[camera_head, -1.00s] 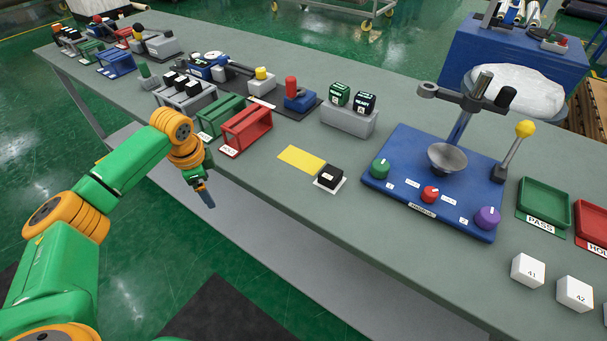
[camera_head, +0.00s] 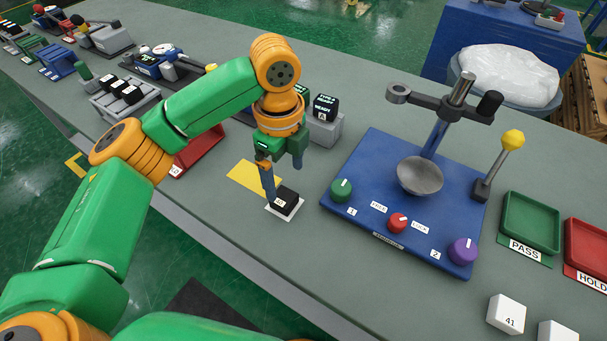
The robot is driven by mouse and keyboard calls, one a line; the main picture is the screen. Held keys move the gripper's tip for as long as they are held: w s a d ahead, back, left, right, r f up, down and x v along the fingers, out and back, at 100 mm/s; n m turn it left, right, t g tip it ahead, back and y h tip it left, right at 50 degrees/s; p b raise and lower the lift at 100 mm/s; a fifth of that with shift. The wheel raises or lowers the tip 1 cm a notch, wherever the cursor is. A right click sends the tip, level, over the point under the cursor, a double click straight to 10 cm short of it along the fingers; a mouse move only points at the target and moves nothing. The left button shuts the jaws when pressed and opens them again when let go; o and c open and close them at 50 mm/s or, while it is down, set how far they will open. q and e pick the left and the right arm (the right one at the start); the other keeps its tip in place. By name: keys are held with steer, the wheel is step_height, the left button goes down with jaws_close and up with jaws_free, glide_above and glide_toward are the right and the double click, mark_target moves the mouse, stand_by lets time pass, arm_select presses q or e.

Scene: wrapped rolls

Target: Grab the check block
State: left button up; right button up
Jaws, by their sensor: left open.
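A small black block (camera_head: 286,200) with a white label on one face sits on a white pad (camera_head: 277,213) near the table's front edge. It appears to be the check block, but I cannot read its label. My left gripper (camera_head: 284,182) is open, pointing down just above and behind the block. One finger comes down beside the block's left side and partly overlaps it in view; I cannot tell whether it touches. The other finger is behind the block. My right gripper is not in view.
A yellow card (camera_head: 247,177) lies left of the pad. The blue base (camera_head: 365,172) with knobs and a metal bowl (camera_head: 420,176) stands to the right. A grey stand (camera_head: 328,133) with labelled blocks is behind my gripper. A red rack (camera_head: 204,151) is at left.

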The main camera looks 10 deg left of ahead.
mark_target(284, 197)
arm_select(q)
steer(key=shift+w+d+f, duration=0.15)
steer(key=shift+w+f, duration=0.05)
steer(key=shift+w, duration=0.1)
steer(key=f, duration=0.2)
steer(key=s+f, duration=0.1)
steer(key=f, duration=0.1)
steer(key=a+f, duration=0.1)
steer(key=f, duration=0.1)
steer(key=shift+s+f+p, duration=0.1)
steer(key=shift+s+p, duration=0.1)
steer(key=shift+p, duration=0.2)
steer(key=shift+w+d+f, duration=0.15)
steer(key=shift+w, duration=0.05)
steer(key=shift+s, duration=0.1)
jaws_close()
